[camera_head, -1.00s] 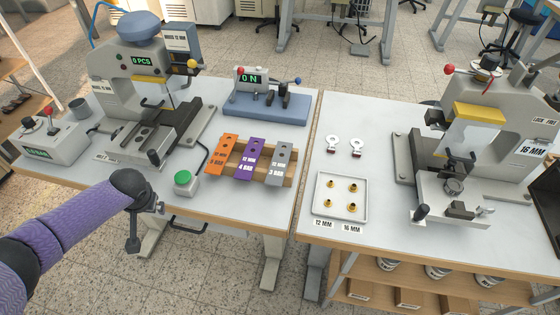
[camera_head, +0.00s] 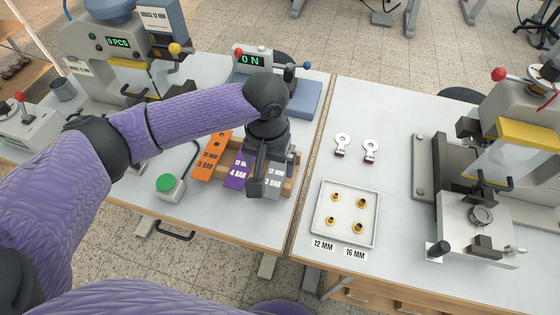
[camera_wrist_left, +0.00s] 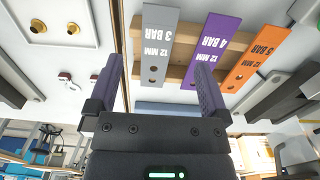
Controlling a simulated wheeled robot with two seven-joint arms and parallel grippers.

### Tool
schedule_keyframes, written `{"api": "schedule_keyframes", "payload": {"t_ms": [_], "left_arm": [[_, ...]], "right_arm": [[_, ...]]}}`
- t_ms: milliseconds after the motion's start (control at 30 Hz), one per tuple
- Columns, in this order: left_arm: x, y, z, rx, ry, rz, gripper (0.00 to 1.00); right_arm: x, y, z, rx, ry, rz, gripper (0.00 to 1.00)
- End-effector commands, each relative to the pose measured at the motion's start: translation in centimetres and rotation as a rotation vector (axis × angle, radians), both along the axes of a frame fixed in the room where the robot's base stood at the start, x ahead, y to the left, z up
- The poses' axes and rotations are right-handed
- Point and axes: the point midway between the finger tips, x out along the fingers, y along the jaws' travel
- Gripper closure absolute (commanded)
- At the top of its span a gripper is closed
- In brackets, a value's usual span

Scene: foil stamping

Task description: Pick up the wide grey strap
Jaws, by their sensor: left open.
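The wide grey strap (camera_head: 274,183), marked 12 MM 3 BAR, lies at the right end of a wooden rack, partly hidden by my left gripper in the head view. My left gripper (camera_head: 264,178) hangs over the rack at the grey strap. In the left wrist view the open fingers (camera_wrist_left: 156,68) stand apart and empty, with the grey strap (camera_wrist_left: 168,42) between them in the picture. I cannot tell the height left between them. The purple strap (camera_head: 238,171) and the orange strap (camera_head: 211,157) lie to its left.
The wooden rack (camera_head: 289,186) carries the straps. A green button (camera_head: 167,184) stands left of it, a blue-based tester (camera_head: 303,100) behind it. A white tray (camera_head: 346,237) with brass fittings lies on the right table past a gap. Presses stand at both sides.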

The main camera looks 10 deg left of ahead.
Motion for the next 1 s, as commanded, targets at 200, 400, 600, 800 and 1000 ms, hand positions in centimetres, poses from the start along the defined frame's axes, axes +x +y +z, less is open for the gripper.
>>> {"api": "schedule_keyframes", "payload": {"t_ms": [200, 400, 600, 800, 1000], "left_arm": [[0.4, -0.1, -5.6, 0.001, 0.002, 0.001, 0.00], [0.4, -0.1, -7.2, 0.001, 0.000, 0.000, 0.00], [0.4, -0.1, -7.1, 0.001, -0.001, 0.000, 0.00], [0.4, -0.1, -7.1, 0.000, -0.001, 0.001, 0.00], [0.4, -0.1, -7.2, 0.000, -0.001, 0.000, 0.38]], "right_arm": [[-0.6, 0.1, -3.0, 0.003, 0.014, 0.001, 0.20], [-0.5, 0.0, -3.4, 0.001, 0.011, 0.003, 0.20], [-0.4, -0.1, -3.2, 0.001, 0.008, 0.003, 0.20], [-0.3, -0.1, -3.0, 0.001, 0.005, 0.003, 0.20], [-0.3, -0.1, -3.1, 0.001, 0.005, 0.002, 0.20]]}}
